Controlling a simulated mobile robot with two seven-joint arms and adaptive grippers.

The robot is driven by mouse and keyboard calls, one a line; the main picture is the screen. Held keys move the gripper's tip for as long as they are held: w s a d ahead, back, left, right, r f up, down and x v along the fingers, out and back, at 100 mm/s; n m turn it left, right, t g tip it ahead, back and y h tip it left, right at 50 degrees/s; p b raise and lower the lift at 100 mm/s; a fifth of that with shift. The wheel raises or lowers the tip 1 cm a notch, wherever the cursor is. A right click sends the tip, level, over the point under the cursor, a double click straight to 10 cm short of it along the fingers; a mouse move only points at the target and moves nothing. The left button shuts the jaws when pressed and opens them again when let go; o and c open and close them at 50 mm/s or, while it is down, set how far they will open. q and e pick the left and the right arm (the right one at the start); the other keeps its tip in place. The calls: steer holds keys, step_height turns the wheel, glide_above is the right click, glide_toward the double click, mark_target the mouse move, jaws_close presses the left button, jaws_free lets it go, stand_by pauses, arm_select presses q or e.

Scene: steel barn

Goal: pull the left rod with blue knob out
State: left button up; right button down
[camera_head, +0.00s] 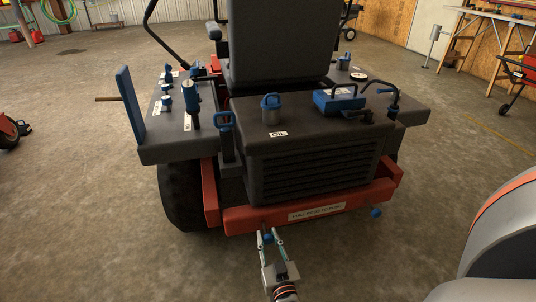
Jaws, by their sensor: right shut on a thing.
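The rear of a riding mower faces me, with a red bumper (308,208) along its bottom edge and a label on it reading something like "pull rods". The left rod's blue knob (268,239) is just in front of the bumper, left of the label, and partly hidden by my fingers. My right gripper (270,236) comes up from the bottom of the view and is shut on this knob, its fingers on either side. The right rod's blue knob (376,212) sticks out at the bumper's right end. My left gripper is not in view.
Above the bumper are a black slatted engine cover (318,165) and a blue-handled lever (225,135). A blue oil cap (271,108) and a blue box (338,101) sit on top. The concrete floor in front of the mower is clear.

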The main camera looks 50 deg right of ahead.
steer(key=c, duration=1.8)
jaws_free()
steer(key=shift+s+a+f, duration=0.15)
steer(key=shift+s+f, duration=0.05)
steer(key=shift+s, duration=0.05)
steer(key=shift+o, duration=0.6)
steer(key=shift+r, duration=0.1)
steer(key=v, duration=0.7)
steer(key=shift+s, duration=0.2)
steer(key=shift+a, duration=0.1)
